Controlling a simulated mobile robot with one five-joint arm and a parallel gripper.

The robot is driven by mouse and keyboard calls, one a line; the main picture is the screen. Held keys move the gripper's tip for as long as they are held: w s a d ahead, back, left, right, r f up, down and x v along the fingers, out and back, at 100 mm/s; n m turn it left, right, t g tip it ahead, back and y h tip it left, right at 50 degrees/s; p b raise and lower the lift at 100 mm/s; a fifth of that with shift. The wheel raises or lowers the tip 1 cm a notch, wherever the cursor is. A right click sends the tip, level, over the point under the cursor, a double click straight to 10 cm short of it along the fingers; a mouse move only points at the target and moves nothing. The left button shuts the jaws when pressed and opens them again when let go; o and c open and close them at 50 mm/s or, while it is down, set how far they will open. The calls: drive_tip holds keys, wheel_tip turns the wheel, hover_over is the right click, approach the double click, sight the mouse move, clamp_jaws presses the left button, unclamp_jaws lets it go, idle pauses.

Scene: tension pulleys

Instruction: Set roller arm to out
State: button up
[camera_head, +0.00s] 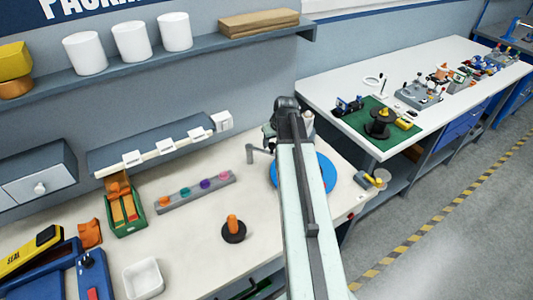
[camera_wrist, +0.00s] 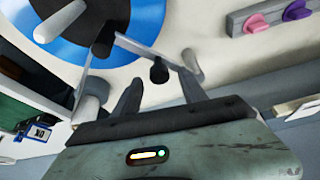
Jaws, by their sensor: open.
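The roller arm appears to be the thin grey bar (camera_wrist: 140,50) in the wrist view, with a dark peg (camera_wrist: 158,70) near it and a grey post (camera_wrist: 192,62) at its right end. In the head view a grey bent post (camera_head: 250,153) stands left of the blue disc (camera_head: 328,172). The blue and white disc (camera_wrist: 145,30) also fills the upper left of the wrist view. My gripper (camera_wrist: 158,78) is open, its two dark fingers apart, with the peg showing between them. Whether they touch it I cannot tell. In the head view my arm hides the fingers and part of the disc.
A grey strip with several coloured knobs (camera_head: 195,191) lies left on the bench. An orange peg on a dark base (camera_head: 233,229) stands nearer. A wall shelf (camera_head: 150,150) runs behind. A yellow-handled device (camera_head: 372,180) sits at the bench's right corner.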

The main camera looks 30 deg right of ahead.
drive_tip(key=shift+b+x, duration=0.4)
drive_tip(key=shift+x, duration=0.6)
drive_tip(key=shift+r, duration=0.1)
clamp_jaws()
idle(0.4)
